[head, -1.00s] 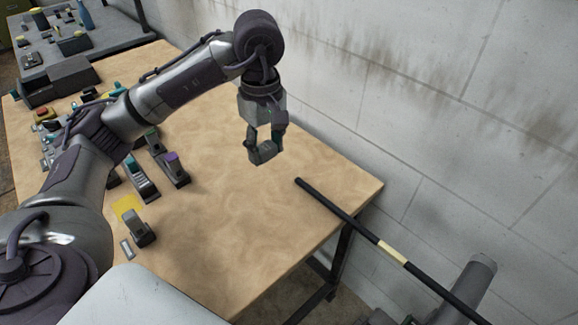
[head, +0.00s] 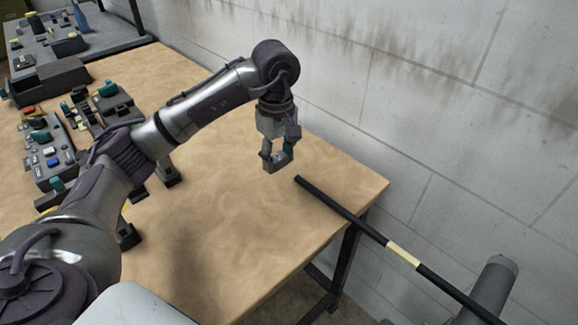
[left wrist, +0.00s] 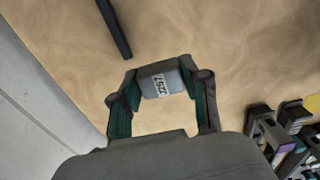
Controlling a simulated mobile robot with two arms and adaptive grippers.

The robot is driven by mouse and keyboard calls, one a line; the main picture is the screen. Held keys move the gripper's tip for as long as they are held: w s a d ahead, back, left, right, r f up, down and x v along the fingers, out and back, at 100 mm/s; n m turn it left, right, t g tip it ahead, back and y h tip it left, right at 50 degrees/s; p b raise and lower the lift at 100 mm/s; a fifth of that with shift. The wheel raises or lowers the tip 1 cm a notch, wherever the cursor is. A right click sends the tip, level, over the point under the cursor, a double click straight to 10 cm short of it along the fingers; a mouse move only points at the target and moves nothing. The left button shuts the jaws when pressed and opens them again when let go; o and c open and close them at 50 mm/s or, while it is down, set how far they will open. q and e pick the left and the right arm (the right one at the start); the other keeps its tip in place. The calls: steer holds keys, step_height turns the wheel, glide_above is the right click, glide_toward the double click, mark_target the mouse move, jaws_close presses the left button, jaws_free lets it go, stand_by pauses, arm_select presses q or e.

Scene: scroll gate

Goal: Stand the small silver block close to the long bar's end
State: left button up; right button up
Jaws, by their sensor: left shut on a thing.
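The long bar is a black rod with a cream band (head: 340,209). Its near end lies over the wooden table, and the rod runs past the table's right edge to the lower right. It also shows in the left wrist view (left wrist: 115,28). My left gripper (head: 275,166) is just left of and above the bar's end in the head view. It is shut on the small silver block (left wrist: 160,82), which has a white printed label and sits between the fingertips. The gap between block and table is hard to judge. My right gripper is not in view.
The wooden table (head: 225,225) is clear around the bar's end. Control boxes with coloured buttons (head: 48,155) stand at the left, partly behind my left arm. A block wall (head: 450,110) runs along the back right. A grey bench (head: 110,30) stands far left.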

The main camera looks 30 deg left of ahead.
arm_select(q)
glide_above(289, 174)
steer(key=f, duration=0.3)
steer(key=shift+s+d, duration=0.1)
steer(key=shift+s, duration=0.25)
steer(key=shift+w+f+p, duration=0.3)
steer(key=shift+w, duration=0.1)
step_height(289, 174, down, 4)
steer(key=shift+r+p, duration=0.1)
steer(key=shift+p, duration=0.25)
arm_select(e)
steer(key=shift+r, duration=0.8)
arm_select(q)
steer(key=shift+f, duration=0.25)
steer(key=o, duration=1.2)
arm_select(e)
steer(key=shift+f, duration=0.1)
